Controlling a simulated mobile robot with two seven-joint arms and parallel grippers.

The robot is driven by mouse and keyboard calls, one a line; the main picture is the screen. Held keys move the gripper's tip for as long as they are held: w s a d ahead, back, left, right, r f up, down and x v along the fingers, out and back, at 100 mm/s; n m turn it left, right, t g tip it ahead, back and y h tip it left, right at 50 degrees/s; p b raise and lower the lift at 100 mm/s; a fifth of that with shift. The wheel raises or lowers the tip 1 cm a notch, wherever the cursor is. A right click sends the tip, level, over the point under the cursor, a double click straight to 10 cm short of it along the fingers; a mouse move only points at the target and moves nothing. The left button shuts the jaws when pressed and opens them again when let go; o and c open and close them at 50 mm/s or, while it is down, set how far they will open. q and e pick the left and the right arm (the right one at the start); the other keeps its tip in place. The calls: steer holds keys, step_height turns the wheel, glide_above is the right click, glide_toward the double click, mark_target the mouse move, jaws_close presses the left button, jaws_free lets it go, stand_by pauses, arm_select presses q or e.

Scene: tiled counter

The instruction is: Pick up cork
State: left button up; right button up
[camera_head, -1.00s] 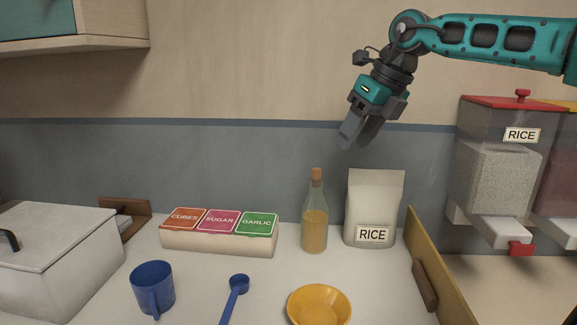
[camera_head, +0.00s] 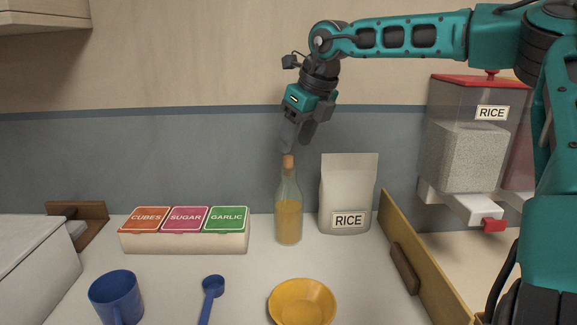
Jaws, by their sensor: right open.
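The cork (camera_head: 288,162) is a small brown stopper in the neck of a glass bottle (camera_head: 288,215) that holds yellow-orange liquid. The bottle stands upright on the white counter, left of the rice bag. My right gripper (camera_head: 296,143) comes in from the upper right and points down, with its dark fingers open and empty. In the picture its fingertips are just above the cork. I cannot tell from this one view how far apart they are in depth. My left gripper is not in view.
The rice bag (camera_head: 348,195) stands right of the bottle, and a labelled spice box (camera_head: 184,242) lies to the left. A yellow bowl (camera_head: 302,302), blue scoop (camera_head: 212,289) and blue mug (camera_head: 116,297) are in front. A rice dispenser (camera_head: 467,155) hangs at right.

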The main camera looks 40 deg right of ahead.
mark_target(289, 156)
steer(key=x, duration=0.4)
steer(key=shift+c, duration=0.2)
jaws_close()
